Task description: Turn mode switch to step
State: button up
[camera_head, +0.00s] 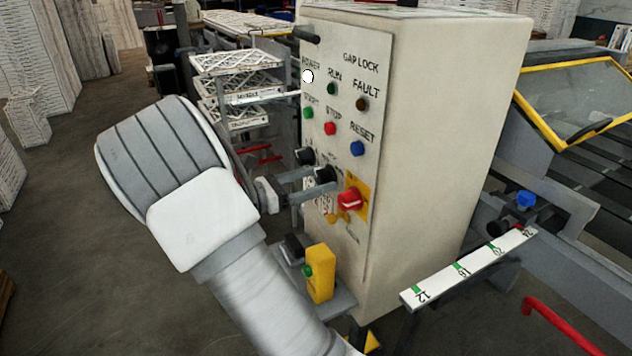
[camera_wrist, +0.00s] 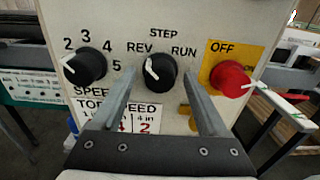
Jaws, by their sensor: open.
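The mode switch (camera_wrist: 160,71) is a black round knob with a white pointer, on a pale panel between the labels REV and RUN, with STEP above. Its pointer leans up and left, toward REV. My gripper (camera_wrist: 161,84) is open, with one finger to each side of the knob in the wrist view. I cannot tell whether either finger touches it. In the head view my gripper (camera_head: 312,183) reaches the panel from the left, at the mode switch (camera_head: 325,174), which is partly hidden by the fingers.
A black speed knob (camera_wrist: 86,66) is left of the switch, and a red OFF knob (camera_wrist: 230,79) on a yellow plate is right. Power, run, stop and reset lights and buttons are higher on the control cabinet (camera_head: 455,120). A yellow box (camera_head: 320,275) stands below.

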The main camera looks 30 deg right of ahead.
jog(key=shift+d, duration=0.1)
grip_shut()
dwell(0.4)
jog(key=shift+m, duration=0.3)
jog(key=m, duration=0.3)
jog(key=shift+m+b, duration=0.55)
jog(key=shift+m, duration=1.95)
grip_release()
